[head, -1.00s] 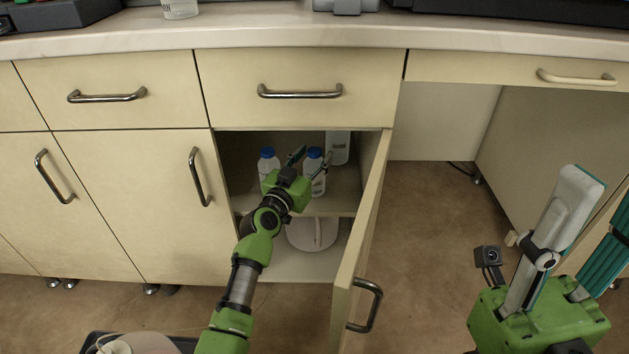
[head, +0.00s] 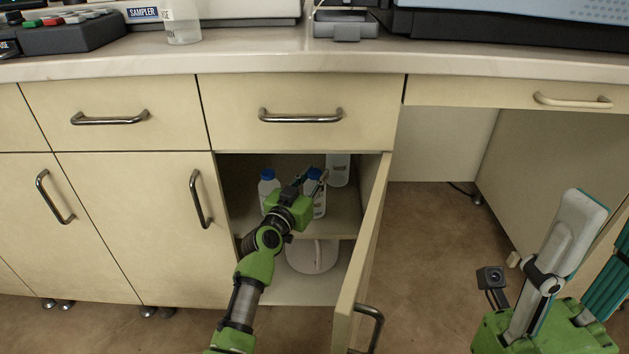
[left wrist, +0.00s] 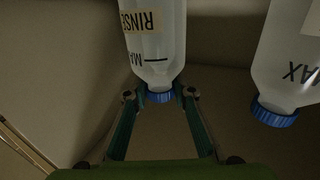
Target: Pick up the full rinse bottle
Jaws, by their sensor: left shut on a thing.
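Two white bottles with blue caps stand side by side on the shelf inside the open cabinet. My left gripper (head: 313,184) reaches in and is shut on the right one, the rinse bottle (head: 319,207), around its cap and neck. In the left wrist view this bottle (left wrist: 155,35) appears upside down, with "RINSE" and a "MAX" line on it, between my two fingers. Its liquid level is not clear. The other bottle (head: 268,190) stands just left of it, apart from my gripper; it also shows in the left wrist view (left wrist: 285,65). My right gripper (head: 602,228) is open and empty at the right.
A clear container (head: 339,170) stands behind the gripped bottle. A round white object (head: 312,257) is on the lower level, below the shelf. The open cabinet door (head: 366,250) stands close to the right of my left arm. Drawers and the countertop (head: 260,62) are above.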

